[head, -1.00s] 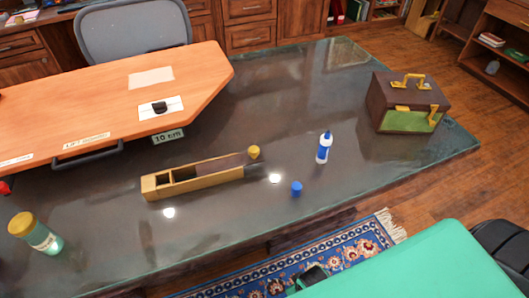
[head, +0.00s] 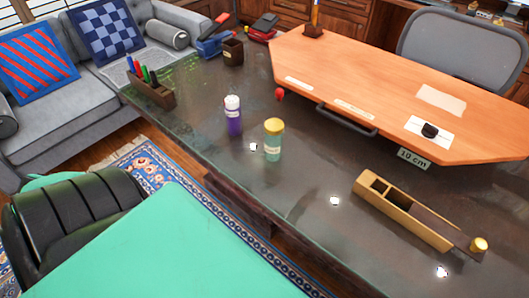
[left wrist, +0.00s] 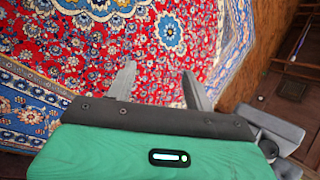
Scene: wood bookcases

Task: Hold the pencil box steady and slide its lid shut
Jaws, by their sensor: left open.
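The pencil box (head: 405,211) is a long light-wood box lying on the dark glossy table at the right of the head view. Open compartments show at its upper-left end. Its dark brown lid (head: 431,222) lies over the other part and sticks out past the lower-right end, where a round gold knob (head: 478,244) stands. My left gripper (left wrist: 159,88) shows only in the left wrist view, with its two fingers apart and nothing between them, over a red and blue rug. It is away from the box. My right gripper is in neither view.
A teal jar with a yellow lid (head: 273,139) and a purple bottle (head: 233,116) stand left of the box. An orange wooden desk panel (head: 400,90) with a "10 cm" label (head: 414,159) lies behind it. A pen holder (head: 152,88) stands at the far left. The tabletop around the box's front is clear.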

